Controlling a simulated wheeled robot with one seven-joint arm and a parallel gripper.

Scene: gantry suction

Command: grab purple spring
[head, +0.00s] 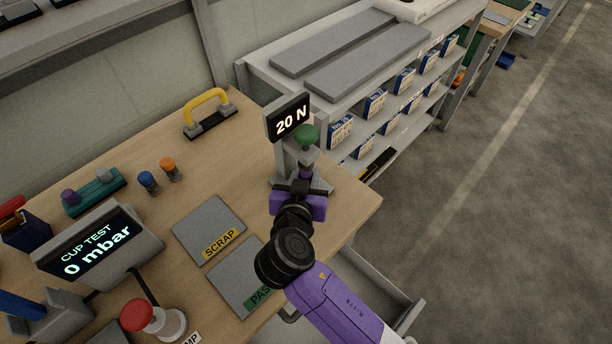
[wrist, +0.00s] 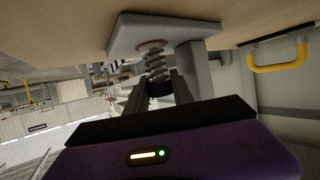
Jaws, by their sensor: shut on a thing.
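The force tester (head: 284,158) with a "20 N" display and a green knob stands near the table's right corner. A small purple piece, the purple spring (head: 306,172), shows below the knob, mostly hidden by my gripper (head: 303,184). In the wrist view, which is upside down, a ribbed grey coil (wrist: 155,66) rises from the tester's base plate (wrist: 185,32). Its dark bluish end (wrist: 160,88) sits between the fingers of my gripper (wrist: 160,92). My gripper is shut on it, with the spring still at the plate.
A SCRAP pad (head: 208,226) and a PASS pad (head: 238,272) lie left of my arm. A cup test display (head: 98,246), a teal rack (head: 94,194), blue (head: 148,183) and orange (head: 170,169) pieces and a yellow handle (head: 206,108) stand further left. Shelves (head: 300,75) stand behind.

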